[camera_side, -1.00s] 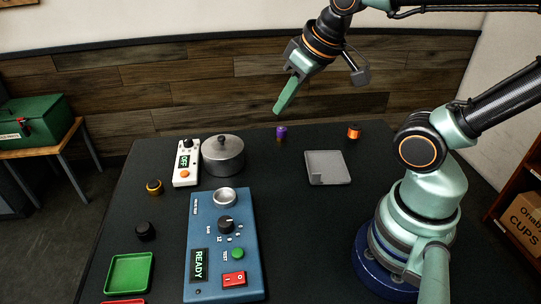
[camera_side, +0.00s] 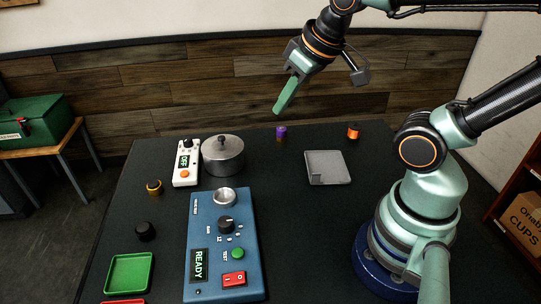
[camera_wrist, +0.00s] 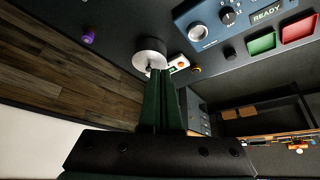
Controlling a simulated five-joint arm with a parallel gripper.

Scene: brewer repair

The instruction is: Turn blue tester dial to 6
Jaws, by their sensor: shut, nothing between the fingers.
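The blue tester (camera_side: 203,262) lies on the dark table in the side view, with a lit READY display (camera_side: 198,265), a green button (camera_side: 238,254) and a red switch (camera_side: 234,279). Its black dial (camera_side: 226,224) sits below a metal ring (camera_side: 224,196); the number its pointer marks is too small to tell. The dial also shows in the wrist view (camera_wrist: 228,16), at the top. My gripper (camera_side: 277,111) is shut and empty, raised above the back of the table, well apart from the tester. Its closed fingers show in the wrist view (camera_wrist: 161,75).
A lidded metal pot (camera_side: 223,157) and a white device reading OFF (camera_side: 186,163) stand behind the tester. A green tray (camera_side: 129,273), a black knob (camera_side: 145,231) and a brass ring (camera_side: 154,187) lie left. A grey plate (camera_side: 327,167), purple piece (camera_side: 281,133) and orange piece (camera_side: 353,132) lie right.

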